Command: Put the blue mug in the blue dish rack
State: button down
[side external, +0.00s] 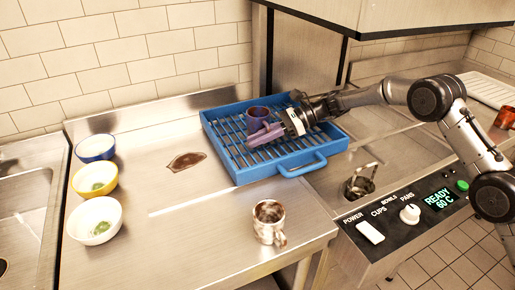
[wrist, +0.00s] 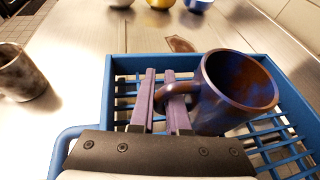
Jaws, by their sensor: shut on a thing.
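The blue mug (side external: 257,117), blue-purple with brown patches, is at the blue dish rack (side external: 240,178), within its outline in the side view. In the wrist view the mug (wrist: 236,92) is upright or nearly so, and its handle is at my fingers. My gripper (side external: 268,134) has purple fingers and is shut on the mug's handle; the fingers also show in the wrist view (wrist: 160,98). The rack (wrist: 92,122) has slats and a front handle. I cannot tell whether the mug's base touches the slats.
A mottled metal-look mug (side external: 268,222) stands on the counter in front of the rack. Three bowls, blue (side external: 95,148), yellow (side external: 95,180) and white (side external: 94,220), stand at the left. A brown stain (side external: 186,161) lies between.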

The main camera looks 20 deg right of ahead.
aim_at(257, 157)
jog(key=shift+w+f, duration=0.15)
jog(key=shift+f, duration=1.5)
jog(key=c, duration=0.9)
grip_release()
jog(key=shift+f, duration=0.2)
jog(key=shift+r, duration=0.2)
jog(key=v, duration=1.2)
